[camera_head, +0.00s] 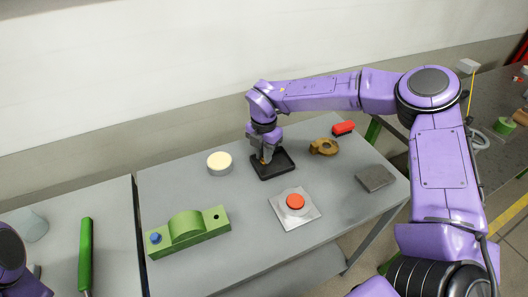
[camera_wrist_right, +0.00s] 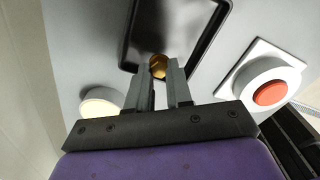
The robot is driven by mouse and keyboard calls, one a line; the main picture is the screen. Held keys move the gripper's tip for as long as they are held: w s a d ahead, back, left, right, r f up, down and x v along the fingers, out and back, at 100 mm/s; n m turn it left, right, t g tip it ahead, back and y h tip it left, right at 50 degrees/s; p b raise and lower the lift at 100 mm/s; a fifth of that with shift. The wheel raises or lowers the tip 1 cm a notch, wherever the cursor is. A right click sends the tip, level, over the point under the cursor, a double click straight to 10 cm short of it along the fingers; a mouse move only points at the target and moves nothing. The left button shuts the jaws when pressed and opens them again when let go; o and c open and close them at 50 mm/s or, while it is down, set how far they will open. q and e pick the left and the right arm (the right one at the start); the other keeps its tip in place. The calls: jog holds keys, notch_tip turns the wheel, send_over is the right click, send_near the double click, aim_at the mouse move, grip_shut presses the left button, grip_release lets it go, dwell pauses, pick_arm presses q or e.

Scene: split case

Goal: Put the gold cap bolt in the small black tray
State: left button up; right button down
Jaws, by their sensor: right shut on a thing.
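My right gripper (camera_head: 264,160) is over the left part of the small black tray (camera_head: 287,172), pointing down. In the right wrist view the right gripper (camera_wrist_right: 160,75) is shut on the gold cap bolt (camera_wrist_right: 158,66), which shows between the fingertips. The bolt is at the tray's near edge in the wrist view, over or inside the rim; I cannot tell whether it touches the tray floor. The black tray (camera_wrist_right: 128,40) looks otherwise empty. My left arm shows only at the lower left corner of the head view, and its gripper is not clearly seen.
A round cream-topped disc (camera_head: 219,162) stands left of the tray. A red button on a plate (camera_head: 303,215) is in front. A green block (camera_head: 188,232), a brass part (camera_head: 324,146), a red block (camera_head: 343,128) and a grey plate (camera_head: 375,177) lie around. A green-handled tool (camera_head: 86,250) lies far left.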

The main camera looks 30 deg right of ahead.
jog(key=shift+f+b, duration=0.45)
jog(key=shift+f, duration=0.1)
jog(key=c, duration=0.9)
grip_release()
jog(key=shift+c, duration=0.2)
notch_tip(320, 180, up, 10)
jog(key=b, duration=0.2)
jog(key=shift+r, duration=0.25)
